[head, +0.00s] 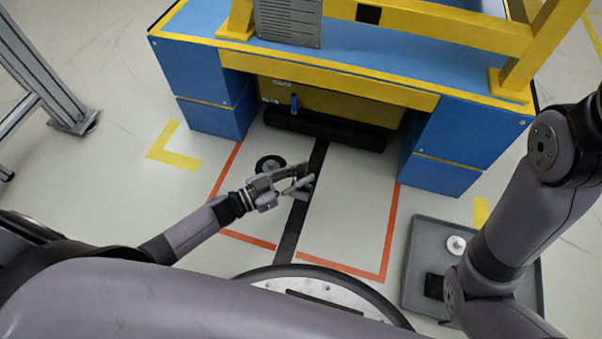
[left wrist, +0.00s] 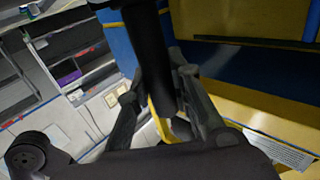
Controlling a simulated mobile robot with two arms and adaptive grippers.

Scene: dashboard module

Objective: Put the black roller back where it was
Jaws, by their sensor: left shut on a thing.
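My left gripper (head: 303,181) is shut on the black roller (head: 292,232), a long, straight black bar in the head view. The roller runs from near the dashboard module toward my base, above the red-marked floor. In the left wrist view the roller (left wrist: 149,50) is a dark cylinder between the two fingers (left wrist: 165,100). The blue and yellow dashboard module (head: 330,80) stands ahead, with a recess between its two blue side blocks. A thick black bar (head: 330,132) lies across the foot of this recess. My right gripper is not seen; only its arm shows at the right.
A grey tray (head: 423,240) lies on the floor at the right, holding a white round part (head: 456,244) and a black block. A black wheel-like part (head: 270,163) shows beside my left wrist. A metal frame (head: 45,75) stands at the left. Red-marked floor is mostly clear.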

